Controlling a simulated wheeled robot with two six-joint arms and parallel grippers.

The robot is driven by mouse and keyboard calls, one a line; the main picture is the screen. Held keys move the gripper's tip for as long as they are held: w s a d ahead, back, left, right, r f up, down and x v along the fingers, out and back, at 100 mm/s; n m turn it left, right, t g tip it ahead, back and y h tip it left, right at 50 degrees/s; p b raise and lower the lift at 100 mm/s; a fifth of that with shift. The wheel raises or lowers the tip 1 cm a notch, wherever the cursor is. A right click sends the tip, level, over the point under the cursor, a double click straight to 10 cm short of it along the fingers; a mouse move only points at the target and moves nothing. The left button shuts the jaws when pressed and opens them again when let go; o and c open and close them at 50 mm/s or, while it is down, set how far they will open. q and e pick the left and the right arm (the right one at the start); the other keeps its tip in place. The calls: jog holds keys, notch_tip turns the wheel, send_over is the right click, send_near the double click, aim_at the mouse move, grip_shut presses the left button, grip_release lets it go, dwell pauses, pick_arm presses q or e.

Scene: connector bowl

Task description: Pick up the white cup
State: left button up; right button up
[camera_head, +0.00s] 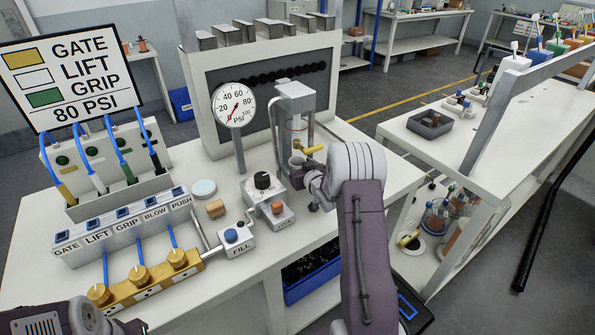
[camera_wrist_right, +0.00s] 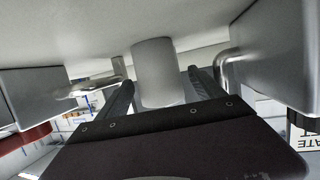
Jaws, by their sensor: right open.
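A white cylinder, which looks like the white cup (camera_wrist_right: 155,68), stands between the two dark fingers of my right gripper (camera_wrist_right: 163,92) in the right wrist view, where the picture looks upside down. The fingers are open, one on each side, and I cannot tell whether either touches it. In the head view my right gripper (camera_head: 313,182) is at the foot of the grey press-like machine (camera_head: 295,100), largely hidden by its own wrist. A small pale cup shape (camera_head: 297,162) shows beside it there. Only part of my left arm shows at the lower left; its jaws are not clear.
A pressure gauge (camera_head: 234,105) on a post and a knob box (camera_head: 263,181) stand left of the machine. Switch boxes and a brass manifold (camera_head: 145,286) fill the bench's left side. A blue bin (camera_head: 312,272) sits below. A second white bench (camera_head: 455,140) is right.

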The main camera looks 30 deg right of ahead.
jog(key=shift+w+f, duration=0.1)
jog(key=shift+w, duration=0.1)
jog(key=shift+s, duration=0.1)
jog(key=shift+c, duration=0.9)
jog(key=c, duration=1.5)
jog(key=shift+r, duration=0.25)
